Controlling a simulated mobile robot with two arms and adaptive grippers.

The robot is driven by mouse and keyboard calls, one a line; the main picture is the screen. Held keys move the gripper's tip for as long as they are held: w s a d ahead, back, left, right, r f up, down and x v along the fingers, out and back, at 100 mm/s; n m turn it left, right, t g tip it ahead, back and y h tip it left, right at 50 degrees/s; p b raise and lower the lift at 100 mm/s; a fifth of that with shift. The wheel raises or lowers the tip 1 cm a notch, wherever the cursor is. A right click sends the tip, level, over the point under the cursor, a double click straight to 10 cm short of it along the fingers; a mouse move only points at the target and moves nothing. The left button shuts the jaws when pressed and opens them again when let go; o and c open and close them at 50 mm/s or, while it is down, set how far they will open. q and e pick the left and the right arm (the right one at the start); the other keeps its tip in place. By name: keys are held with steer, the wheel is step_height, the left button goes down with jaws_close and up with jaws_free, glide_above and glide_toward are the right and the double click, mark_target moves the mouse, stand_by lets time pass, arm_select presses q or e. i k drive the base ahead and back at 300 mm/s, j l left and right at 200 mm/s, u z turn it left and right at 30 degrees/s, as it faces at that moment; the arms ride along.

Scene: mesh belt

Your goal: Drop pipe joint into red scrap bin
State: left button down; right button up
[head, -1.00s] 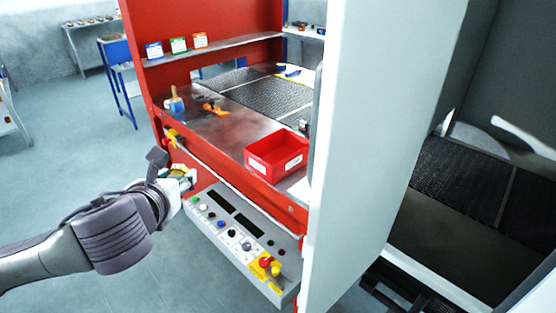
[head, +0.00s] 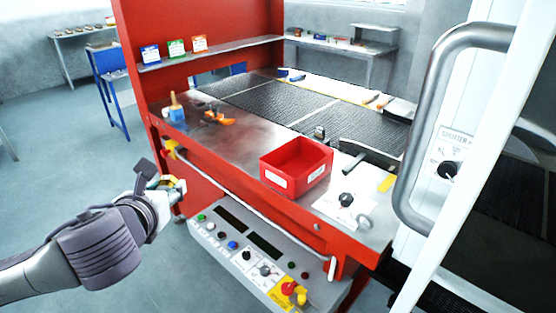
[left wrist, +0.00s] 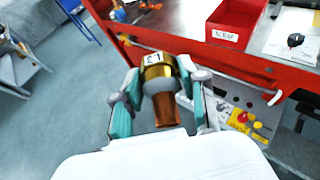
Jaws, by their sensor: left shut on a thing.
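My left gripper (head: 160,188) is shut on the pipe joint (left wrist: 160,90), a brass and copper-coloured fitting with a white label, seen between the fingers in the left wrist view. In the head view the pipe joint (head: 177,185) shows only as a small yellowish piece at the fingertips. The gripper is in front of the red machine, left of and lower than the bin. The red scrap bin (head: 297,190) stands on the machine's metal ledge and looks empty. Its label reads SCRAP in the left wrist view (left wrist: 226,36). My right gripper is not in view.
A control panel (head: 250,250) juts out below the ledge, with a rail above it. A blue pot with a brush (head: 176,112) and an orange tool (head: 218,118) lie left of the bin. A white door with a grey handle (head: 405,180) stands at the right. The mesh belt (head: 300,105) runs behind.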

mark_target(293, 176)
steer(key=i+j+z, duration=0.45)
steer(key=j, duration=0.2)
steer(key=j+z, duration=0.2)
steer(key=j, duration=0.2)
steer(key=i+j+z, duration=0.25)
steer(key=j, duration=0.15)
steer(key=k, duration=0.1)
